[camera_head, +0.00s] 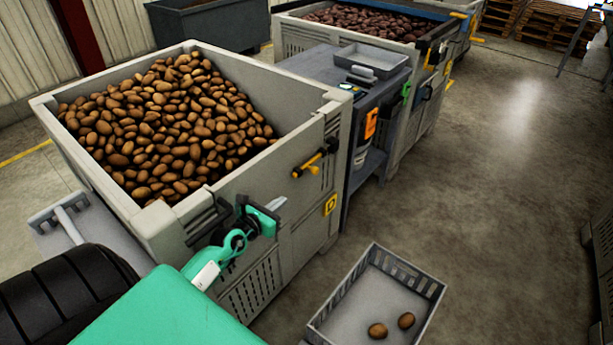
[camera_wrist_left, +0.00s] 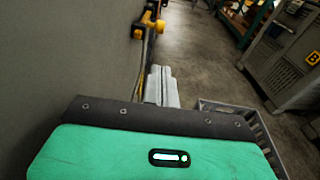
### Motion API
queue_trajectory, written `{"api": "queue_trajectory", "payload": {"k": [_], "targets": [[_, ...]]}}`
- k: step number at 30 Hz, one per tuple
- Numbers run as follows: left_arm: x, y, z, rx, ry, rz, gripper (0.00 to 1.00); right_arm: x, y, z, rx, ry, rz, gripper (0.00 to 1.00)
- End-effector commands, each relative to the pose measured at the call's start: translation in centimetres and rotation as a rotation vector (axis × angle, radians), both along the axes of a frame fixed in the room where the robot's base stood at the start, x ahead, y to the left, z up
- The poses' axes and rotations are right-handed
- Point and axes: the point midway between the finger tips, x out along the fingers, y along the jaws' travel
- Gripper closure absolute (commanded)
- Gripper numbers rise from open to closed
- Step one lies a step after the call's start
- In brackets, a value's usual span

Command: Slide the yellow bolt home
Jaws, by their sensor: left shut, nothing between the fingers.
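The yellow bolt (camera_head: 310,164) sits in dark fittings on the outer wall of the big grey potato crate (camera_head: 240,182), near its right corner. It also shows at the top of the left wrist view (camera_wrist_left: 148,24), beyond the fingers. My left gripper (camera_head: 277,204) is in front of that same wall, left of and lower than the bolt and apart from it. Its pale fingers (camera_wrist_left: 160,87) are together and hold nothing. How far the bolt is slid in cannot be told. My right gripper is not in view.
A grey slatted tray (camera_head: 322,318) with two potatoes stands low at the front right. A dark cabinet (camera_head: 305,65) with a small tray on top stands right of the crate. A yellow label (camera_head: 330,205) is below the bolt. The floor to the right is open.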

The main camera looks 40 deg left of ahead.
Motion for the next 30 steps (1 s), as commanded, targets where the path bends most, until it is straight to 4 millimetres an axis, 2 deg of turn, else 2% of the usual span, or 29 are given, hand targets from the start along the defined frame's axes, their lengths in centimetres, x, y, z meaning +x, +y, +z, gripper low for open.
{"api": "queue_trajectory", "payload": {"k": [6,11,20,27,30], "targets": [[0.2,0.0,0.0,0.000,0.000,0.000,1.00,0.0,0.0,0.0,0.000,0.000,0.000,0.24],[1.6,0.0,-0.2,0.000,-0.001,0.000,1.00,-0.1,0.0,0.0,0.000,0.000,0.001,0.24],[6.4,-0.1,-1.0,-0.001,-0.001,0.000,1.00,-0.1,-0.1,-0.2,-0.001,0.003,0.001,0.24],[10.2,-0.2,-1.6,0.000,-0.001,0.000,1.00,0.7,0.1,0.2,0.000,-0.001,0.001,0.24],[11.6,-0.2,-1.2,0.000,-0.002,0.000,1.00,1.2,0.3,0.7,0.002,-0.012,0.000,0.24]]}}
